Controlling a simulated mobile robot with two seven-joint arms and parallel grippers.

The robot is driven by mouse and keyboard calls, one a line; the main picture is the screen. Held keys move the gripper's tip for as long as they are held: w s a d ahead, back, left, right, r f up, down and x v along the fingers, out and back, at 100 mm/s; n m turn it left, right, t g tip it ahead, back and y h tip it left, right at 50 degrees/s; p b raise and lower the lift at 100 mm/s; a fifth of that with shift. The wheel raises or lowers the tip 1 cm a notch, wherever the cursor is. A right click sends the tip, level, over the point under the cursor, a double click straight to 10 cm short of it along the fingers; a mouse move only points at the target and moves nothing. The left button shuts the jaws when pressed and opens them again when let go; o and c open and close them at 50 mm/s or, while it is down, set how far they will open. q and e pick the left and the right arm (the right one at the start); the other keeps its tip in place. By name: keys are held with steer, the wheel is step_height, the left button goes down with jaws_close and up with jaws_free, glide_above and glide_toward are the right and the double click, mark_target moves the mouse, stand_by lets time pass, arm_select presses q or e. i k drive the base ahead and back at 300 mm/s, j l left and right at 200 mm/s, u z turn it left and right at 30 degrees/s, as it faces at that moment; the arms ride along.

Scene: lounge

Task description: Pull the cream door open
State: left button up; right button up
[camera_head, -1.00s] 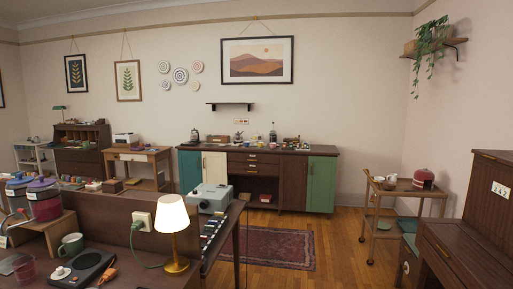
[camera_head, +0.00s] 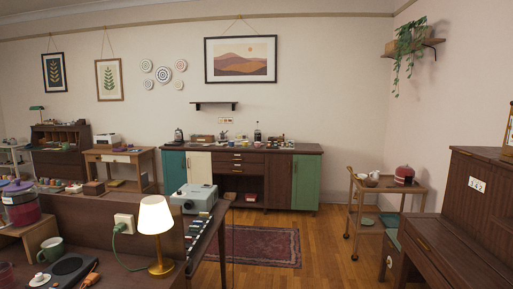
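The cream door (camera_head: 199,167) is on the left part of the long dark wood sideboard (camera_head: 237,181) against the back wall. It looks shut. A teal door (camera_head: 174,171) is to its left, and drawers with an open bay below are to its right. A green door (camera_head: 306,182) is at the sideboard's right end. The grey projector-like box on the near desk hides part of the cream door's lower edge. Neither of my grippers shows in the head view.
A near desk (camera_head: 90,225) with a lit lamp (camera_head: 156,228) and the grey box (camera_head: 194,198) stands between me and the sideboard's left part. A red rug (camera_head: 262,246) lies on the wood floor. A trolley (camera_head: 384,186) and dark cabinet (camera_head: 470,215) stand right.

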mark_target(199, 164)
steer(key=i+l+z, duration=0.25)
steer(key=i, duration=0.4)
steer(key=i+l+z, duration=0.25)
steer(key=i, duration=0.45)
steer(key=i+u, duration=0.15)
steer(key=i, duration=1.2)
steer(key=i+u, duration=0.1)
steer(key=i, duration=1.3)
steer(key=i+l+u, duration=0.1)
steer(key=i, duration=1.25)
steer(key=i+u, duration=0.3)
steer(key=i, duration=0.3)
steer(key=i+l+u, duration=0.1)
steer(key=i+u, duration=0.25)
steer(key=i, duration=0.3)
steer(key=i+j+u, duration=0.1)
steer(key=i+u, duration=0.35)
steer(key=i+l+u, duration=0.1)
steer(key=i+u, duration=0.4)
steer(key=i, duration=0.1)
